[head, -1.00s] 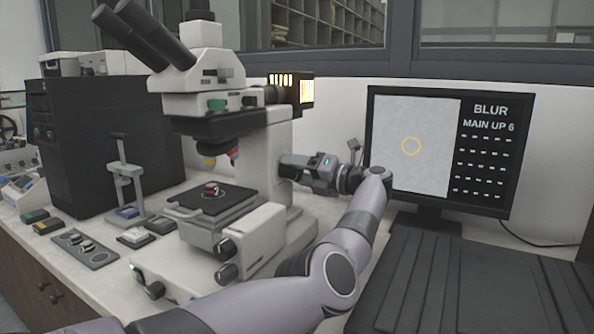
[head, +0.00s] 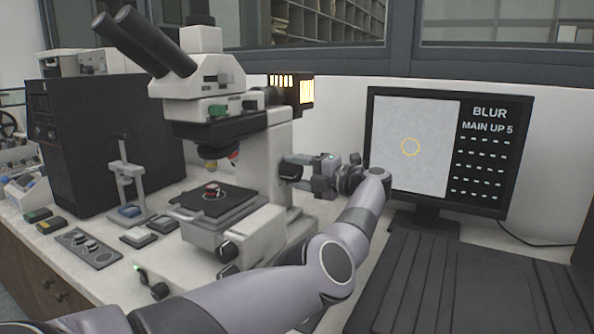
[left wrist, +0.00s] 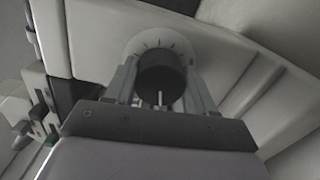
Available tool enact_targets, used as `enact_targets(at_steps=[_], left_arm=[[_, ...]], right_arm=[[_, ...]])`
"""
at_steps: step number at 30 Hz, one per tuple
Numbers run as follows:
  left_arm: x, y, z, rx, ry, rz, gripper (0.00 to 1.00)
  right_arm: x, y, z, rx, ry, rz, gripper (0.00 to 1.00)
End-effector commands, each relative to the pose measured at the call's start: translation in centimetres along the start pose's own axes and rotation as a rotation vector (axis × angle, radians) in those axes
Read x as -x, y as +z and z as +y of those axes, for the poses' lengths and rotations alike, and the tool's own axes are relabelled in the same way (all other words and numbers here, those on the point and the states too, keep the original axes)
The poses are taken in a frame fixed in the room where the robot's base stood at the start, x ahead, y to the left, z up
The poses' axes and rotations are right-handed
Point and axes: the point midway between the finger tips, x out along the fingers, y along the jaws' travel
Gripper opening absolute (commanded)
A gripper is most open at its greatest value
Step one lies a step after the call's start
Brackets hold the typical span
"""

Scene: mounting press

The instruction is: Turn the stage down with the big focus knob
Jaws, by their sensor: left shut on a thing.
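The big focus knob (left wrist: 160,76) is a dark cylinder in front of a pale ring with tick marks on the microscope's side. In the left wrist view my left gripper's fingers stand on either side of it, shut on it. In the head view my left gripper (head: 303,170) reaches the right side of the microscope (head: 275,155), and the knob is hidden there. My right gripper is out of view.
The monitor (head: 483,190) reads BLUR and MAIN UP 5, with a yellow ring on a grey picture. A black case (head: 85,150) and a small press stand (head: 127,180) are at the left. Small trays lie on the bench at the front left.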

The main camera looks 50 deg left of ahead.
Motion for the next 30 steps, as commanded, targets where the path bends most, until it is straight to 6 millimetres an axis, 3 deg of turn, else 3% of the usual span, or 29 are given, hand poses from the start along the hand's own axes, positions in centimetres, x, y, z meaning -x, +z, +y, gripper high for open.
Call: enact_targets(at_steps=[3, 4, 6, 17, 26, 30], left_arm=[[0.0, 0.1, 0.2, 0.005, 0.0, -0.002, 0.24], [0.0, 0.1, 0.2, 0.005, 0.0, -0.002, 0.58], [0.0, 0.1, 0.1, 0.005, 0.0, -0.002, 0.8], [0.4, 0.1, 0.0, 0.005, 0.0, -0.002, 0.8], [5.1, 0.1, -0.1, 0.005, -0.001, -0.007, 0.8], [5.8, 0.1, -0.2, 0.006, -0.002, -0.003, 0.8]], right_arm=[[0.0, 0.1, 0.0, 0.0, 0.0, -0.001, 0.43], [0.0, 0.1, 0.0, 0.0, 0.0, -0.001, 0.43], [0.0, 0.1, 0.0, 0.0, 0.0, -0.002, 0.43], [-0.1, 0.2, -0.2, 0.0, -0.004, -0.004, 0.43], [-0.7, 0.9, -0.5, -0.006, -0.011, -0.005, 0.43], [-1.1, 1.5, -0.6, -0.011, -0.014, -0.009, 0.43]])
